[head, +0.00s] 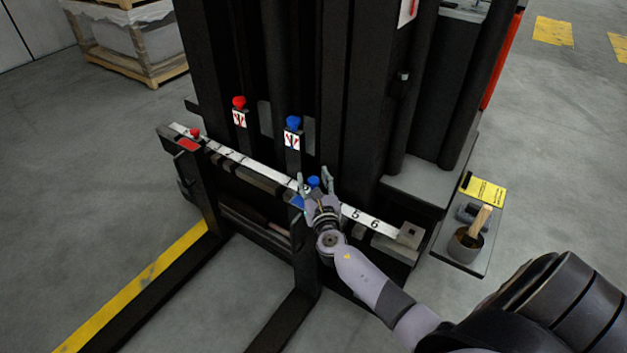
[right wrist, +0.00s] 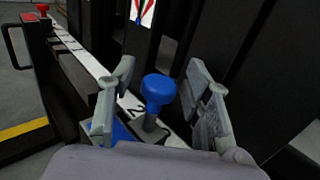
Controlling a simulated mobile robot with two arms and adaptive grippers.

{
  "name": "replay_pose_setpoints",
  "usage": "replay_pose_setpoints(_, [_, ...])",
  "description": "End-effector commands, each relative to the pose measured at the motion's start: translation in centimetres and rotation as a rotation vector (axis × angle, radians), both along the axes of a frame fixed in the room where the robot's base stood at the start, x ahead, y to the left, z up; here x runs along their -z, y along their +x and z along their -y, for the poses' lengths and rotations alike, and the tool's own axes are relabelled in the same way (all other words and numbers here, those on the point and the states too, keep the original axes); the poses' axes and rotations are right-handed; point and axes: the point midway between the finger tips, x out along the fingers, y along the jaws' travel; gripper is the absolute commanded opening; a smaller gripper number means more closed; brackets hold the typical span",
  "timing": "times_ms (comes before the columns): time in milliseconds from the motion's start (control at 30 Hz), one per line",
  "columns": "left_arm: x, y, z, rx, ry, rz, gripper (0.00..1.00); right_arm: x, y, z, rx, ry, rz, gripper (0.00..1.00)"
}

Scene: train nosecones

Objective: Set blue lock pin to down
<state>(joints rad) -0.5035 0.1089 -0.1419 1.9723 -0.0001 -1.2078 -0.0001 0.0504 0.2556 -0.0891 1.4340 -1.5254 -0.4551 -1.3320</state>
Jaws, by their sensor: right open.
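The blue lock pin (head: 313,182) stands on the white numbered rail of the black forklift carriage. In the right wrist view the blue pin (right wrist: 158,90) shows a round blue knob on a grey stem, above a blue patch on the carriage. My right gripper (head: 316,178) is open, with one finger on each side of the knob. In the right wrist view the fingers of the right gripper (right wrist: 163,98) stand apart from the knob, with gaps on both sides. The pin's lower end is hidden. My left gripper is not in view.
A red pin (head: 195,133) stands at the rail's left end. A red knob (head: 239,102) and a blue knob (head: 293,123) sit higher, above arrow labels. The white rail (head: 250,163) runs across the carriage. A side tray (head: 470,259) holds a cup (head: 464,246) with a wooden-handled tool.

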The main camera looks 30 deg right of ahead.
Motion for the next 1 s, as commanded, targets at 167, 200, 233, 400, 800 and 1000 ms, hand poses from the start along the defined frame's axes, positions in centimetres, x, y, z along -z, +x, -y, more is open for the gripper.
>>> replay_pose_setpoints(167, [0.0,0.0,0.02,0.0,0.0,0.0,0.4,-0.01,-0.02,0.0,0.0,0.0,0.0,0.36])
replay_pose_setpoints(200, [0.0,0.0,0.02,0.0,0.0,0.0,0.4,-0.01,-0.02,0.0,0.0,0.0,0.0,0.34])
replay_pose_setpoints(233, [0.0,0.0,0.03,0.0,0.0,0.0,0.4,-0.01,-0.03,0.0,0.0,0.0,0.0,0.32])
replay_pose_setpoints(400, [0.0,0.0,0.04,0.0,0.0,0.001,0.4,0.0,-0.03,-0.01,0.0,0.0,0.0,0.2])
replay_pose_setpoints(800, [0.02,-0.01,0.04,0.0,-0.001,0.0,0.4,0.01,-0.04,-0.02,0.0,0.0,0.0,0.0])
replay_pose_setpoints(1000, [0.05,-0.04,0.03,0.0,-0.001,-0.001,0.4,0.01,-0.05,-0.02,0.0,0.0,0.0,0.0])
